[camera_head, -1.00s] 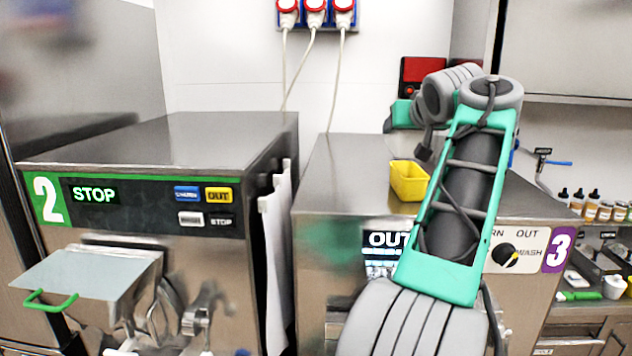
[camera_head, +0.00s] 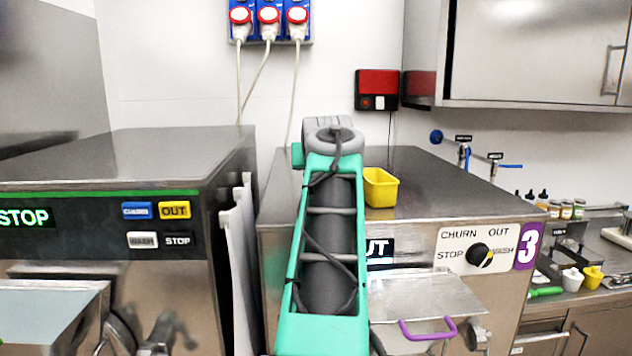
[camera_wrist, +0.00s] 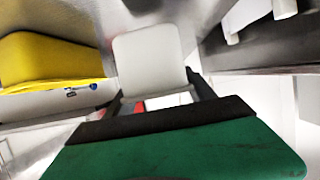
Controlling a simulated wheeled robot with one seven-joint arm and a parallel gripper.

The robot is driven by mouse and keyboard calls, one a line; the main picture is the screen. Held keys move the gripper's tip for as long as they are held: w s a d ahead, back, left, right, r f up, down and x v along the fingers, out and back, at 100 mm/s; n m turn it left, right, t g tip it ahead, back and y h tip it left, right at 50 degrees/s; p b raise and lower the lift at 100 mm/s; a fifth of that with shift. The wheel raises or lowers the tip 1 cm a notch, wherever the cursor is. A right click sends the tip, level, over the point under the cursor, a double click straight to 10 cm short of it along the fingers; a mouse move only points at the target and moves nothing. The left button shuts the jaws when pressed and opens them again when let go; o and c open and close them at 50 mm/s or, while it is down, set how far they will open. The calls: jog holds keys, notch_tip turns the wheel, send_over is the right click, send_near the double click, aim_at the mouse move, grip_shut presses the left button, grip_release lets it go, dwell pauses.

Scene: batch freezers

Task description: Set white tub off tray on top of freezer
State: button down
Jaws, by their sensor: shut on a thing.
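My gripper (camera_wrist: 155,92) is shut on the white tub (camera_wrist: 148,58), which sits between its dark fingers in the wrist view. In the head view my green and grey arm reaches over the front of freezer 3 (camera_head: 425,180) and hides the gripper and the white tub. Freezer 3 has a flat metal top. A tray with a purple handle (camera_head: 425,300) sticks out from its front, and no tub shows on its visible part. I cannot tell whether the held tub touches the freezer top.
A yellow tub (camera_head: 381,189) stands on freezer 3 just right of my arm; it also shows in the wrist view (camera_wrist: 52,57). The freezer top right of the yellow tub is clear.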

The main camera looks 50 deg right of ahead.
jog(key=shift+w+f, duration=0.1)
jog(key=shift+f, duration=1.7)
jog(key=shift+c, duration=1.6)
grip_release()
jog(key=shift+r+p, duration=0.1)
jog(key=shift+p, duration=0.2)
jog(key=shift+a+r, duration=0.15)
jog(key=b+v, duration=0.3)
jog(key=v, duration=0.9)
jog(key=shift+b, duration=0.35)
